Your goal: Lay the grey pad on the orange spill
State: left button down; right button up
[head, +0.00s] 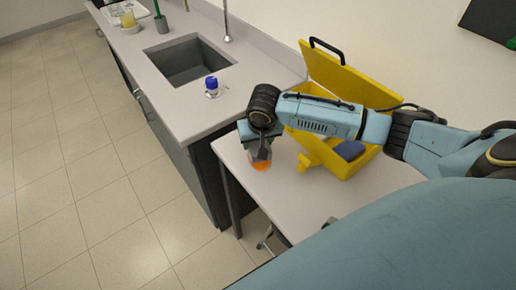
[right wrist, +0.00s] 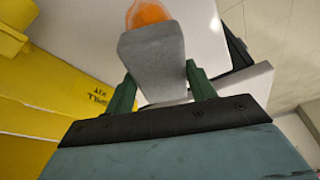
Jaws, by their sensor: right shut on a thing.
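The orange spill (head: 260,166) lies on the light table, partly hidden below my right gripper (head: 260,150). It also shows at the top edge of the right wrist view (right wrist: 149,12). The grey pad (right wrist: 153,58) is held between the two green fingers of my right gripper (right wrist: 160,82). Its far end overlaps the spill's near edge in the right wrist view. I cannot tell whether the pad touches the table. In the head view the pad (head: 262,156) is small and close to the spill. My left gripper is not in view.
An open yellow spill kit box (head: 362,168), holding something dark blue (head: 350,149), stands to the right under my right arm. The grey counter (head: 185,108) has a sink (head: 188,62) and a blue-capped bottle (head: 211,86). The table's left edge is close to the spill.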

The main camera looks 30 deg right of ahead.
aim_at(259, 145)
jog(key=shift+f, duration=1.7)
jog(key=shift+f, duration=0.1)
jog(key=o, duration=1)
jog(key=shift+c, duration=0.2)
jog(key=p+v, duration=0.1)
jog(key=v, duration=1.1)
jog(key=shift+a, duration=0.1)
